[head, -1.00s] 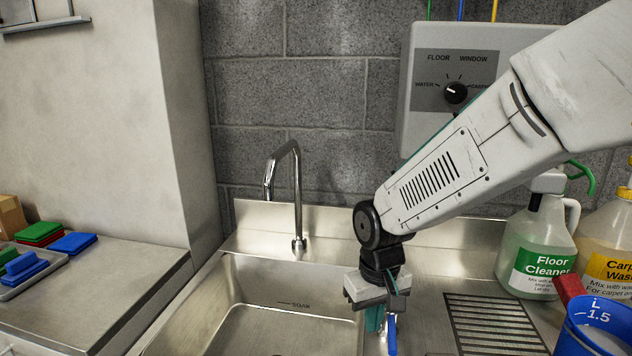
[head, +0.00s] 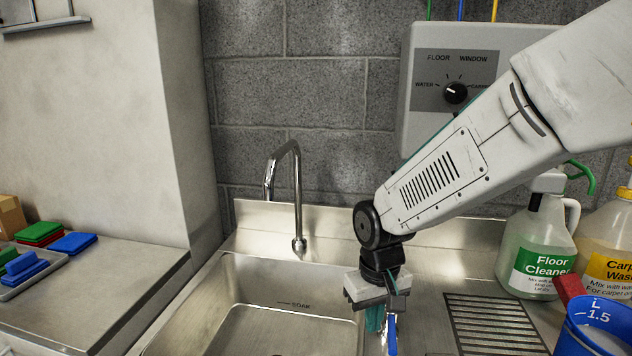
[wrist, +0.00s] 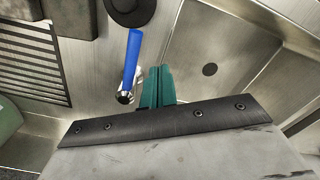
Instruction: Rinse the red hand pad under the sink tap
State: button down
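My gripper (head: 374,320) points down at the right rim of the steel sink (head: 240,275). Its teal fingers also show in the wrist view (wrist: 158,86), close together with nothing visible between them. A blue lever (head: 392,337) stands right beside the fingertips; it also shows in the wrist view (wrist: 132,62). I cannot tell whether they touch. The chrome tap (head: 297,195) arches over the back of the basin, and no water stream is visible. A red pad (head: 38,243) shows as a layer under a green one on the left counter. No red pad shows in the visible part of the basin.
Blue pads (head: 73,243) and a grey tray (head: 40,277) sit on the left counter (head: 130,275). Right of the sink are a drain grate (head: 495,325), a Floor Cleaner jug (head: 535,250) and a blue measuring jug (head: 600,335) with a red part (head: 570,287) beside it.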

jog(key=shift+f, duration=1.65)
jog(key=shift+s+d, duration=0.35)
jog(key=shift+d, duration=0.2)
jog(key=shift+s+d, duration=0.3)
jog(key=shift+d, duration=0.2)
